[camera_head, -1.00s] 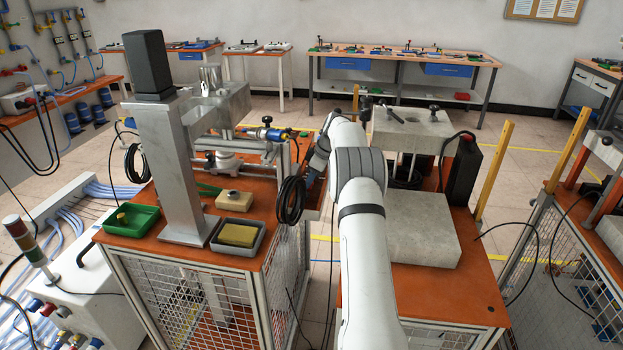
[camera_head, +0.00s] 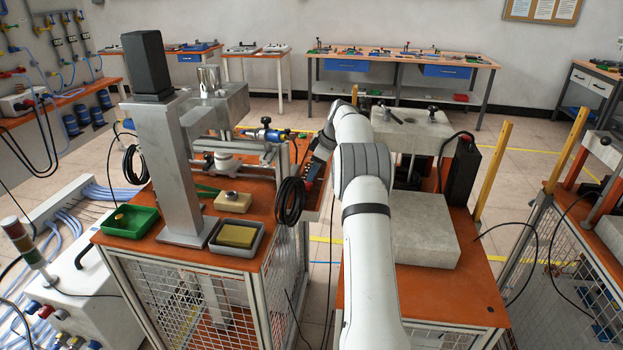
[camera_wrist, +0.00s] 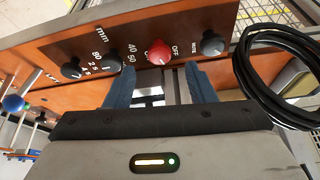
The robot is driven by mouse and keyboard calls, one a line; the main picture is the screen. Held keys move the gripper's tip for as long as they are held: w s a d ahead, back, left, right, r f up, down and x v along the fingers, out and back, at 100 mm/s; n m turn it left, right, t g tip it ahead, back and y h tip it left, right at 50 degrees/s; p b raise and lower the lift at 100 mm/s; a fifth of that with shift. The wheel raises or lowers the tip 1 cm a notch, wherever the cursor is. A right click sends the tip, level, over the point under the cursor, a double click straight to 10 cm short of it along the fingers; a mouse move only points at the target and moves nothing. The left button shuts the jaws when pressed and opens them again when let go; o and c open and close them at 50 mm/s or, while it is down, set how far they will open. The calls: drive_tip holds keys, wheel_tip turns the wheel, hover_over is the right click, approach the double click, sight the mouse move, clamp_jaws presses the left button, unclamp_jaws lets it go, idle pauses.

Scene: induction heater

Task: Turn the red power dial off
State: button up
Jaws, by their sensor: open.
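The red power dial (camera_wrist: 159,52) is on a brown control panel (camera_wrist: 130,32) in the wrist view. The word OFF is printed to the right of it. I cannot tell which way the dial points. My gripper (camera_wrist: 156,72) is open, one blue-grey finger to the left of the dial and one to the right. The dial appears just past the fingertips, roughly centred between them, with no visible contact. In the head view my arm reaches to the panel at the side of the orange bench, and the fingers are too small to make out.
Black knobs (camera_wrist: 73,68) sit left of the red dial, and another black knob (camera_wrist: 212,43) sits right of it. A coiled black cable (camera_wrist: 270,65) hangs close at the right, also seen in the head view (camera_head: 289,202). A grey block (camera_head: 420,230) rests on the right bench.

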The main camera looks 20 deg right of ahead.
drive_tip(key=shift+v, duration=1.7)
